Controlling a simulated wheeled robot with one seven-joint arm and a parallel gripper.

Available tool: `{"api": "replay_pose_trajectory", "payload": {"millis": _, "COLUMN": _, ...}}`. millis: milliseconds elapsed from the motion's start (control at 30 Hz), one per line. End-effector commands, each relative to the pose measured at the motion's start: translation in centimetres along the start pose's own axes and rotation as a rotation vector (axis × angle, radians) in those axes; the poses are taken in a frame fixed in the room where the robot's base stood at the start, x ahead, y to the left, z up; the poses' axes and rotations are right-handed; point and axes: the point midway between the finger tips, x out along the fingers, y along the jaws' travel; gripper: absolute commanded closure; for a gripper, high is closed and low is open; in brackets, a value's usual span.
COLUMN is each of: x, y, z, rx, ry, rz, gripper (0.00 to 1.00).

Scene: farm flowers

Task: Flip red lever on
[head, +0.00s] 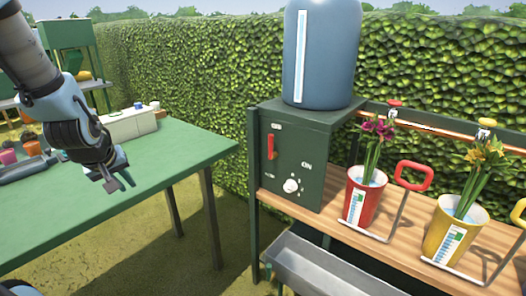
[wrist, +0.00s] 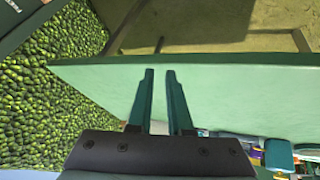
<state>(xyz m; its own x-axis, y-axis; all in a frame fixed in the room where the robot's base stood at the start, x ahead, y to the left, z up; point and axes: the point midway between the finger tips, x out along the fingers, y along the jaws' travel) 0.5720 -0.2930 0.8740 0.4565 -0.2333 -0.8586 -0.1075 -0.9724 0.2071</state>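The red lever (head: 270,146) is on the front of a dark green control box (head: 300,152) in the head view. A white knob (head: 291,186) and the word ON sit beside and below it. My gripper (head: 118,184) is at the left, over the green table, well apart from the lever. In the wrist view my gripper (wrist: 161,100) shows two fingers with a gap between them and nothing held. The lever is not in the wrist view.
A blue tank (head: 322,60) stands on the box. A red pot (head: 362,200) and a yellow pot (head: 452,232) with flowers stand on the wooden shelf at right. The green table (head: 185,160) fills the left. A metal trough (head: 320,270) lies below the shelf. A hedge (head: 190,70) stands behind.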

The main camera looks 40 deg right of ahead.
Motion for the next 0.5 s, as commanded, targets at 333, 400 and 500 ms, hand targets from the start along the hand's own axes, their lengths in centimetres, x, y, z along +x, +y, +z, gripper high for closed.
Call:
{"api": "replay_pose_trajectory", "payload": {"millis": 333, "x": 9.2, "y": 19.2, "z": 0.8, "rx": -0.262, "ry": 0.146, "rz": 0.597, "gripper": 1.00}}
{"api": "replay_pose_trajectory", "payload": {"millis": 400, "x": 9.5, "y": 22.7, "z": 1.6, "rx": -0.341, "ry": 0.134, "rz": 0.730, "gripper": 1.00}}
{"api": "replay_pose_trajectory", "payload": {"millis": 500, "x": 9.3, "y": 26.8, "z": 2.8, "rx": -0.451, "ry": 0.100, "rz": 0.903, "gripper": 1.00}}
